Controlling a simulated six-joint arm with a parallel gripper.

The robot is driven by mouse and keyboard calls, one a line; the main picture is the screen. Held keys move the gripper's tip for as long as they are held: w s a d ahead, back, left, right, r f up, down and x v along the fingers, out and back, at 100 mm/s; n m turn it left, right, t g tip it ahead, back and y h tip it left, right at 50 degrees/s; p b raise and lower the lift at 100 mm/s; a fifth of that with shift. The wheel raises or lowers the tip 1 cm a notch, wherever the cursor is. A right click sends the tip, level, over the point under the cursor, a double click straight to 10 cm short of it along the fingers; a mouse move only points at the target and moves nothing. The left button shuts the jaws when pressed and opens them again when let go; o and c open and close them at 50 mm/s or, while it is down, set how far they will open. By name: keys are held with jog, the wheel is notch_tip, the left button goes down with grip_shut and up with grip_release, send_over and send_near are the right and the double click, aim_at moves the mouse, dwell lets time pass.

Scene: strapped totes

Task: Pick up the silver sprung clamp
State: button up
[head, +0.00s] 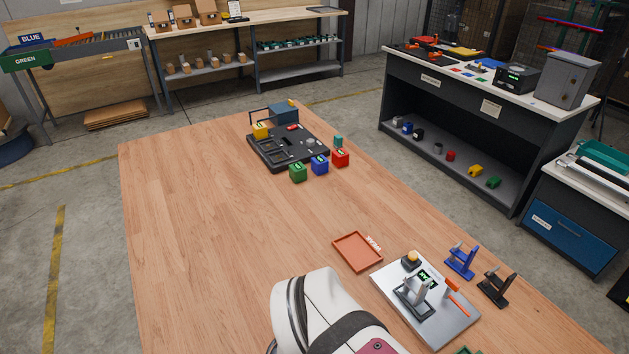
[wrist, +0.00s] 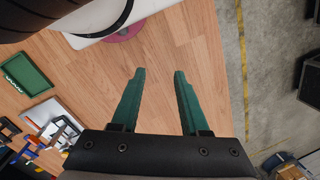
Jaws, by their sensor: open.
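The silver sprung clamp (head: 418,292) stands upright on a pale grey plate (head: 385,283) at the lower right of the head view, with a dark base under it. A blue clamp (head: 461,262) and a black clamp (head: 497,287) stand on the table beside the plate. In the wrist view the plate (wrist: 40,108) is at the lower left, with small clamps around it; I cannot clearly tell which is silver. My gripper (wrist: 159,72) has green fingers, open and empty, above bare wood and well apart from the clamps. The fingers are not visible in the head view.
An orange-red tray (head: 357,252) lies beside the plate. A green tray (wrist: 25,72) shows in the wrist view. Green (head: 298,172), blue (head: 319,165) and red (head: 340,157) blocks stand by a black fixture (head: 270,152). The table's left and middle are clear.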

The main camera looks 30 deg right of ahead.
jog(key=n+h, duration=0.6)
jog(key=n, duration=1.8)
send_over(427, 281)
jog(key=a, duration=0.5)
jog(key=x, duration=1.4)
jog(key=shift+w+f, duration=0.1)
jog(key=shift+f, duration=0.3)
grip_shut()
